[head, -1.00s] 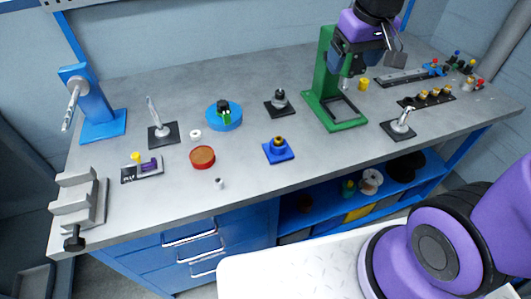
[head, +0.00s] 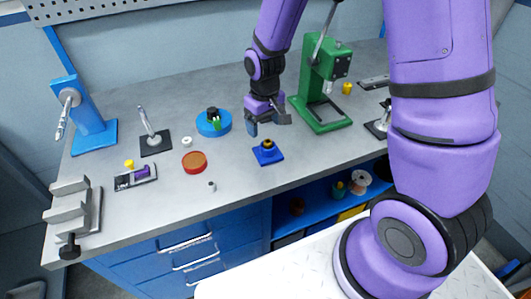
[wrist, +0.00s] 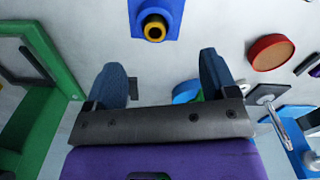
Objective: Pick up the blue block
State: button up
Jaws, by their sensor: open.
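The blue block (head: 268,158), a square blue base with a raised centre and a yellow-and-black ring on top, sits on the grey bench near its front edge. In the wrist view the block (wrist: 140,14) shows at the top centre, beyond the fingertips and apart from them. My gripper (head: 267,120) is above the bench, just behind and above the block in the head view. In the wrist view its two dark blue fingers (wrist: 162,68) are spread wide with nothing between them.
The green press (head: 322,90) stands close right of my gripper. A blue round dish (head: 206,129) lies left, with a red disc (head: 194,163) and a small grey cylinder (head: 211,187) nearer the front. The bench right of the block is mostly clear.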

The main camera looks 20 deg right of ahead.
aim_at(267, 140)
jog(key=shift+d+f, duration=0.15)
jog(key=shift+f, duration=2.05)
jog(key=shift+d+f, duration=0.1)
jog(key=shift+f, duration=2.05)
jog(key=c, duration=1.2)
